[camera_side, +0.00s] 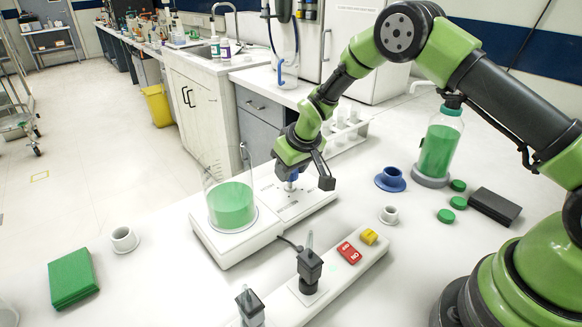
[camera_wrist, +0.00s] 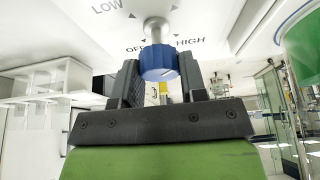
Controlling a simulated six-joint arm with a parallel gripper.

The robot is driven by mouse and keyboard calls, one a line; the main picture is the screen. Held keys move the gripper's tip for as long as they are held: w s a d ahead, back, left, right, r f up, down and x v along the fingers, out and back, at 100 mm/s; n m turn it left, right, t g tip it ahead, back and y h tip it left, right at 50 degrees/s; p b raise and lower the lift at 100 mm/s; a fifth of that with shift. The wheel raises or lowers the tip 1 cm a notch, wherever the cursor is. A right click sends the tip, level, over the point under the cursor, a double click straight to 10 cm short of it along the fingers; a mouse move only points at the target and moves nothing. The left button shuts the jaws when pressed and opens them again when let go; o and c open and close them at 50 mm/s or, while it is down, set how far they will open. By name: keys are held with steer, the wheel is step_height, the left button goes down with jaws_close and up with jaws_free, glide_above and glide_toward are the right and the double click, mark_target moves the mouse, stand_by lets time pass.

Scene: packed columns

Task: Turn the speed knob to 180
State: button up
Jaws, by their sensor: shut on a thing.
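The speed knob is blue with a pale stem, on the white instrument base (camera_side: 290,205). In the wrist view the knob (camera_wrist: 158,66) sits between the two dark fingers of my gripper (camera_wrist: 159,84), which are shut on its sides. LOW, OFF and HIGH with small triangles are printed around the knob; no 180 mark can be read. In the side view my gripper (camera_side: 291,178) points down at the knob (camera_side: 292,177), which is partly hidden by it. A clear beaker of green liquid (camera_side: 231,204) stands on the left of the same base.
A white power strip (camera_side: 330,279) with plugs, a red switch and a yellow switch lies in front.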

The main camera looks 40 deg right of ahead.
steer(key=o, duration=0.9)
steer(key=v, duration=1)
